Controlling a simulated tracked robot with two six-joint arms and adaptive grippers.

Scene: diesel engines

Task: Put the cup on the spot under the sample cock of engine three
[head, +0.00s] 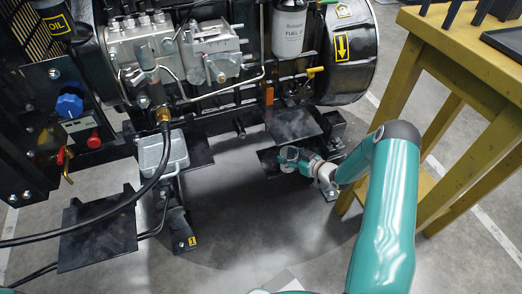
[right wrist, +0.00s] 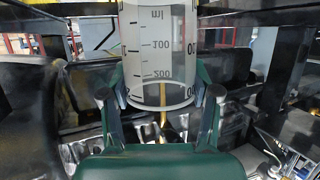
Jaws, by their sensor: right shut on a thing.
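The clear measuring cup (right wrist: 158,48) with ml marks fills the top middle of the right wrist view. My right gripper (right wrist: 160,94) has a finger on each side of it and is shut on it. In the head view my right gripper (head: 291,156) is low beside the engine, over or near a dark plate; the cup cannot be made out clearly there. A yellow-handled valve (head: 314,71) sits on the engine (head: 185,50) above and slightly right of the gripper. I cannot tell whether it is the sample cock. The spot and engine number are not clear. My left gripper is not in view.
Dark plates stick out low at the engine's foot, one at the left (head: 97,232) and one in the middle (head: 293,123). A black hose (head: 150,185) hangs at the left. A yellow table (head: 455,62) stands at the right, close to my arm. The grey floor (head: 270,215) in front is open.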

